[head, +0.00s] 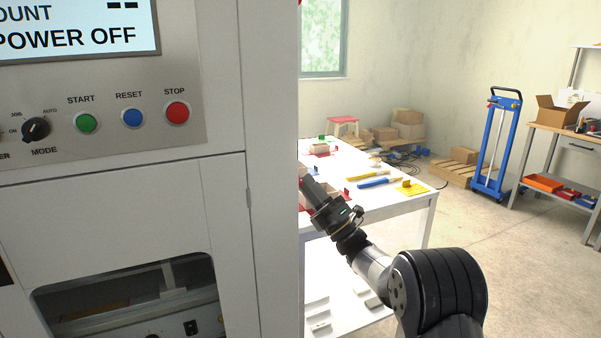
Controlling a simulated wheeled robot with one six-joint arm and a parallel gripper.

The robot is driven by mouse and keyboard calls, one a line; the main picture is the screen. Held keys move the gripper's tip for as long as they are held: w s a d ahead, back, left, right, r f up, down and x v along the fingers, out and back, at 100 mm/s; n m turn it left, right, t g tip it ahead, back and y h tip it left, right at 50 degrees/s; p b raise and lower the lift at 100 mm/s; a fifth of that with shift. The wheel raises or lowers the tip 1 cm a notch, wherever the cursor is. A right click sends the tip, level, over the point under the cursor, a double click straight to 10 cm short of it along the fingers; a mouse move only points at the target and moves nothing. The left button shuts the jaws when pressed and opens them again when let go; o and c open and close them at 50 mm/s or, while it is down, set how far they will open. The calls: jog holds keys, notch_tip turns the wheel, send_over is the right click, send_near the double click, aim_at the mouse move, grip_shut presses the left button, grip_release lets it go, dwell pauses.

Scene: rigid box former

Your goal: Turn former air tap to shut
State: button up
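The box former (225,215) fills the left of the head view. Its screen (75,28) reads "POWER OFF", and green START, blue RESET and red STOP buttons sit below it, beside a black MODE knob (36,130). I cannot make out an air tap on the faces in view. My gripper (306,184) is just right of the machine's edge, over the white table, pointing up and left. Its fingertips are small and dark against the machine edge, so I cannot tell if it is open or shut. Nothing shows clearly in it.
The white table (425,202) behind my arm holds a yellow tool (368,175), a blue-handled tool (378,183) and small red parts. A blue hand truck (497,140), cartons on a pallet and a workbench (565,133) stand further back. Floor at the right is clear.

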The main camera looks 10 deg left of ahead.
jog(key=x, duration=0.3)
jog(key=shift+w+a+r+p, duration=0.15)
jog(key=shift+a+r+p, duration=0.1)
jog(key=shift+p, duration=0.05)
jog(key=shift+c, duration=0.5)
grip_shut()
